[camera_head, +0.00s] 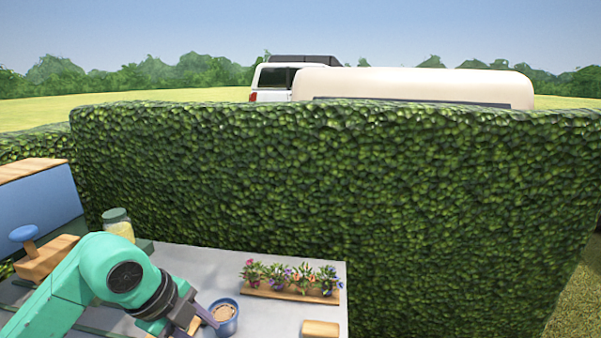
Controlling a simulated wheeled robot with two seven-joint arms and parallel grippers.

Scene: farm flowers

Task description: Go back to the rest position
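My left arm comes in from the left, a green arm reaching over the grey table (190,262). My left gripper (207,318) is low in the view, at the left side of a blue pot (224,317) with light brown content. One dark finger shows beside the pot's rim. I cannot tell whether it touches the pot or whether the gripper is open or shut. My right arm and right gripper are out of view.
Several potted flowers stand in a wooden tray (290,294) at the table's right. A wooden block (320,328) lies in front. A lidded jar (118,224) and a blue-knobbed wooden object (45,257) are at left. A tall hedge (330,190) stands directly behind the table.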

